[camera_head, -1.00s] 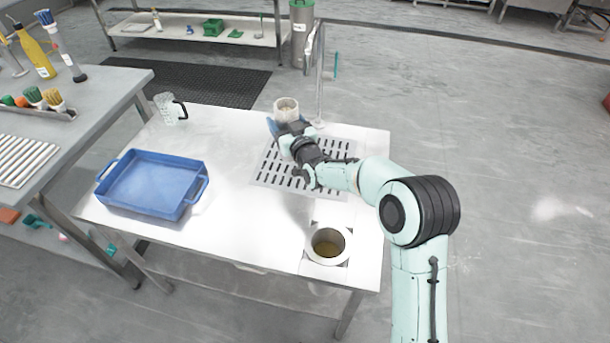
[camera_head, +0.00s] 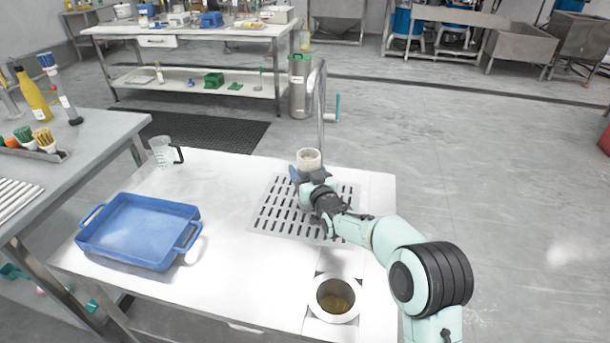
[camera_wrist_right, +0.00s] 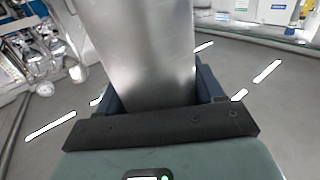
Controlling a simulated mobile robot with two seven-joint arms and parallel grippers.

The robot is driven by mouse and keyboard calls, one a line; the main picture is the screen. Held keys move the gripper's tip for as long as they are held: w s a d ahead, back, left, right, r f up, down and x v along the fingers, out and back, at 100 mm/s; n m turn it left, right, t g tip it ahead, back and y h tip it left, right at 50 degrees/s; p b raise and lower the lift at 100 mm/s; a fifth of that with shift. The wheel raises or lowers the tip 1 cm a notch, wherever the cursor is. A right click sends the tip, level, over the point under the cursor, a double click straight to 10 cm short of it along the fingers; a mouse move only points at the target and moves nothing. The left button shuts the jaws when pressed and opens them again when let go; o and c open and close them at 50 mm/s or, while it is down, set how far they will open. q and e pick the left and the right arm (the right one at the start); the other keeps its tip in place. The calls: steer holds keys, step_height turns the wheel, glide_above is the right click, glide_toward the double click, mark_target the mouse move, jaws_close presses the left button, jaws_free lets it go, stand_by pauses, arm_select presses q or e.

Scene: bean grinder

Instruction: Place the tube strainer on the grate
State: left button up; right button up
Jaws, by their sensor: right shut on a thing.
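The tube strainer is a pale, round-mouthed cylinder (camera_head: 308,157) at the far end of my right arm in the head view. My right gripper (camera_head: 307,175) is shut on it. In the right wrist view the strainer (camera_wrist_right: 147,50) is a smooth metal tube between the dark blue fingers (camera_wrist_right: 155,92). The grate (camera_head: 270,216) is a slotted panel in the table top. The gripper and strainer overlap its back edge in the picture. Whether the strainer's lower end touches anything is hidden by the gripper. My left gripper is not in view.
A thin metal post with a teal handle (camera_head: 322,115) stands close behind and right of the strainer. The table between tray and grate is clear.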

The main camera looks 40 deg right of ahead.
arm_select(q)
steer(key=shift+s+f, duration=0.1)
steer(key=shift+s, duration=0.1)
arm_select(e)
steer(key=shift+f, duration=0.2)
steer(key=shift+f, duration=0.1)
steer(key=o, duration=1.4)
steer(key=shift+f, duration=0.1)
steer(key=shift+c, duration=0.2)
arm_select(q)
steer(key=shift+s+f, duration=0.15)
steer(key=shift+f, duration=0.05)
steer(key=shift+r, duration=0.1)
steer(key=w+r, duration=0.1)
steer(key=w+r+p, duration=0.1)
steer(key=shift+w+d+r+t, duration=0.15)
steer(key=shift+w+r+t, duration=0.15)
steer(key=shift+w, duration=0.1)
arm_select(e)
steer(key=v, duration=1.2)
